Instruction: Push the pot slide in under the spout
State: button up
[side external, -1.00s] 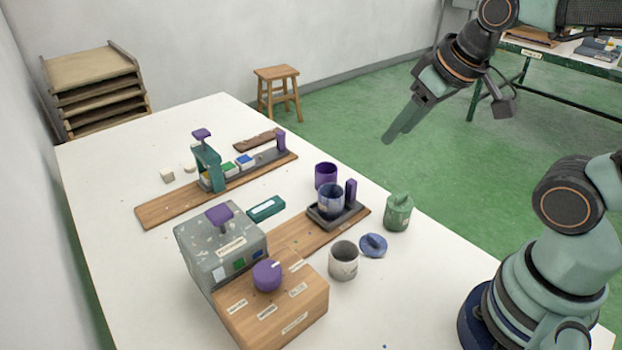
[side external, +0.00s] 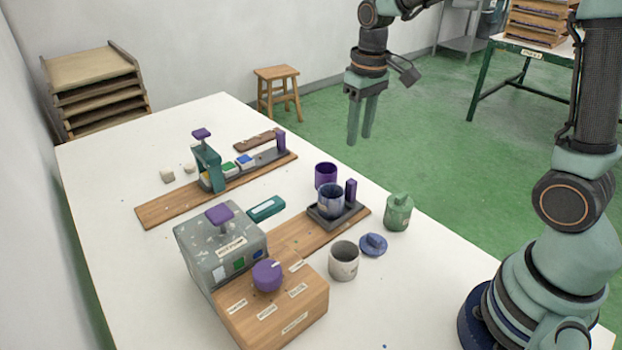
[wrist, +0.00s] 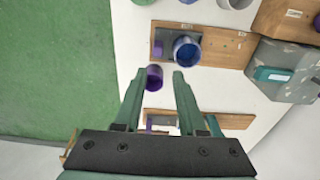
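The pot slide is a dark tray (side external: 345,218) with an upright purple handle (side external: 351,190), at the right end of a wooden board (side external: 300,232). A blue-grey pot (side external: 331,203) stands upright in it, and its blue inside shows in the wrist view (wrist: 186,51). The grey speckled dispenser box (side external: 215,250) stands at the board's other end, with the pot apart from it. I cannot make out the spout. My gripper (side external: 359,140) is open and empty, pointing down, well clear of the slide; its spread fingers show in the wrist view (wrist: 159,74).
A purple cup (side external: 326,174) stands just behind the pot. A green canister (side external: 398,213), a blue lid (side external: 373,244) and a speckled cup (side external: 343,262) are nearby. A wooden box with a purple dial (side external: 267,275) is in front. A teal press (side external: 208,167) stands farther back.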

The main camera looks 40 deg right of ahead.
aim_at(352, 181)
jog(key=shift+g, duration=0.3)
jog(key=f, duration=0.4)
jog(key=w+f, duration=0.1)
jog(key=f, duration=0.9)
jog(key=shift+w+d+f, duration=0.15)
jog(key=shift+d, duration=0.1)
grip_shut()
dwell(0.7)
